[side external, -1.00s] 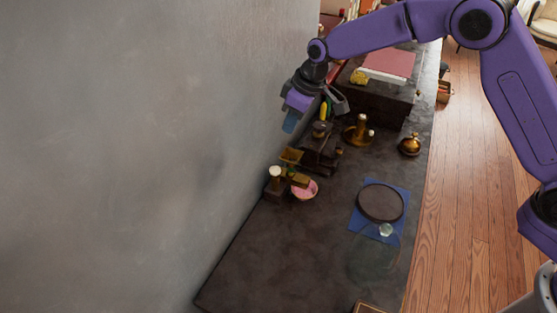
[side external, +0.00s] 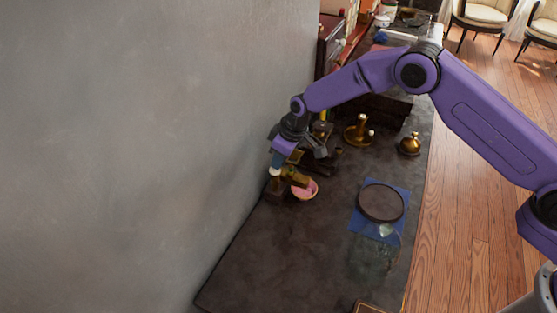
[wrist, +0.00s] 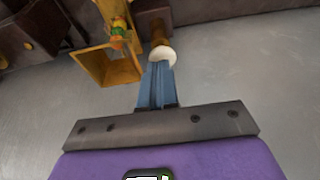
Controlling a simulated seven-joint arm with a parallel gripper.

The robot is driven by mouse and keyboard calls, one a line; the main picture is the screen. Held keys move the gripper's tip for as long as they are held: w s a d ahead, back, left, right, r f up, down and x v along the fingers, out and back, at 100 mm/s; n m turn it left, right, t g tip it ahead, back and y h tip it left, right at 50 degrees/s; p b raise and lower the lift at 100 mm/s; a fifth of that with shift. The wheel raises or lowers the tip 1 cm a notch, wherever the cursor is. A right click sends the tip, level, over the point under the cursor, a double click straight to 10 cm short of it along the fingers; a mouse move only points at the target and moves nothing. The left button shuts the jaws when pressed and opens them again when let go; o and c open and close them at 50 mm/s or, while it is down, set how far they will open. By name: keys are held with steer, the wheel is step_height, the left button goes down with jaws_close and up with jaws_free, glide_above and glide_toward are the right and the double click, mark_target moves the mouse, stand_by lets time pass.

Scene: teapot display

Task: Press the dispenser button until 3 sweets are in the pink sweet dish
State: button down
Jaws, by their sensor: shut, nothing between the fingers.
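The dispenser has a white round button (side external: 275,172) on a dark box at the wall side of the dark counter; the button also shows in the wrist view (wrist: 163,55). My gripper (side external: 277,160) is shut and empty, its blue fingertips pointing down just over the button. In the wrist view the fingertips (wrist: 158,66) overlap the button's near edge; I cannot tell whether they touch it. A yellow chute (wrist: 108,65) sits left of the button there. The pink sweet dish (side external: 305,191) stands right of the dispenser. I cannot make out how many sweets it holds.
A brass piece (side external: 358,131) and a round brass pot (side external: 409,145) stand farther back. A dark round plate (side external: 380,201) lies on a blue mat (side external: 397,229) to the right, with a clear glass object in front. The grey wall (side external: 150,150) is close on the left.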

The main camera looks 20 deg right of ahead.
steer(key=shift+f, duration=0.25)
steer(key=shift+s+f, duration=0.1)
steer(key=shift+f, duration=0.95)
steer(key=shift+d+f, duration=0.1)
steer(key=v, duration=1.8)
steer(key=shift+a, duration=0.2)
stand_by(0.5)
steer(key=shift+w+a+f, duration=0.6)
steer(key=shift+w+f, duration=0.05)
steer(key=shift+f, duration=0.05)
